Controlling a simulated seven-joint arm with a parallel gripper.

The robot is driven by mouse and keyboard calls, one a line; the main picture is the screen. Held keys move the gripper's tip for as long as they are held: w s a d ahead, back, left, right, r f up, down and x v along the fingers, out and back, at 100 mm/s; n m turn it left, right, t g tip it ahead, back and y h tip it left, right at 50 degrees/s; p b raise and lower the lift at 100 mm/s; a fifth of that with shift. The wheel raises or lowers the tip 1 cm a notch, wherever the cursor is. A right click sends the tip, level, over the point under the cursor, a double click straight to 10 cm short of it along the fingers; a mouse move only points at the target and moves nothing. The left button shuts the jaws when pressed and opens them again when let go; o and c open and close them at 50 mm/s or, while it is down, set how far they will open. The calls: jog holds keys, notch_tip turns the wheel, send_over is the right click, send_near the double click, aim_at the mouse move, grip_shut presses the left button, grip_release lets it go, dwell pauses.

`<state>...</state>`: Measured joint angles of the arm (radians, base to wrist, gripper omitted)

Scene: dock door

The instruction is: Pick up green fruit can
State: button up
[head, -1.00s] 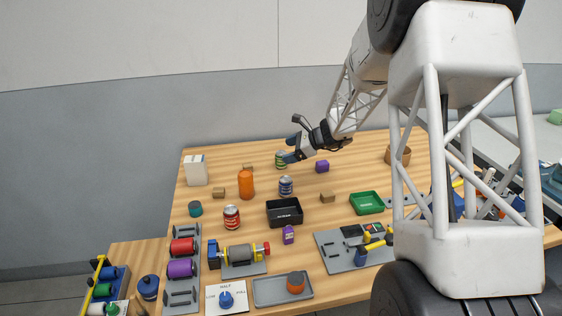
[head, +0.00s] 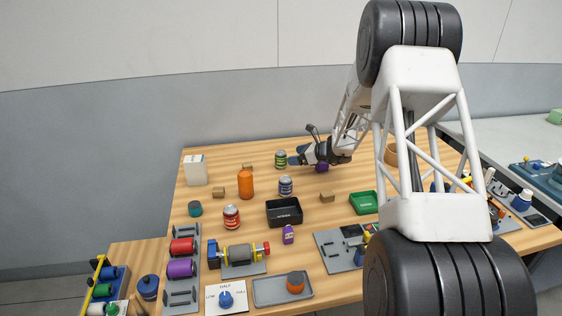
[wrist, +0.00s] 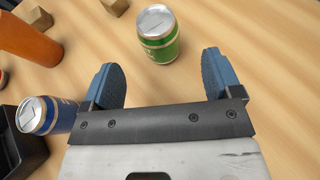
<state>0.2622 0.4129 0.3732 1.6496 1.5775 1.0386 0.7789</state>
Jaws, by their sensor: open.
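The green fruit can (head: 281,160) stands upright near the back of the wooden table. In the wrist view the green can (wrist: 159,38) stands just beyond and between the two blue fingertips, clear of both. My gripper (head: 292,159) is open and empty, to the right of the can in the head view. In the wrist view its fingers (wrist: 160,78) are spread wide apart.
A blue can (head: 286,186) stands nearer the front, and lies outside the left finger in the wrist view (wrist: 40,116). An orange cylinder (head: 246,184), wooden blocks (head: 218,192) and a black tray (head: 284,212) are nearby. A purple block (head: 322,167) sits under my wrist.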

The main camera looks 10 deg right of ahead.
aim_at(281, 158)
jog(key=shift+x, duration=1.3)
jog(key=shift+a, duration=0.1)
jog(key=shift+x, duration=2.5)
jog(key=shift+f, duration=0.15)
jog(key=c, duration=1.1)
jog(key=shift+r, duration=5)
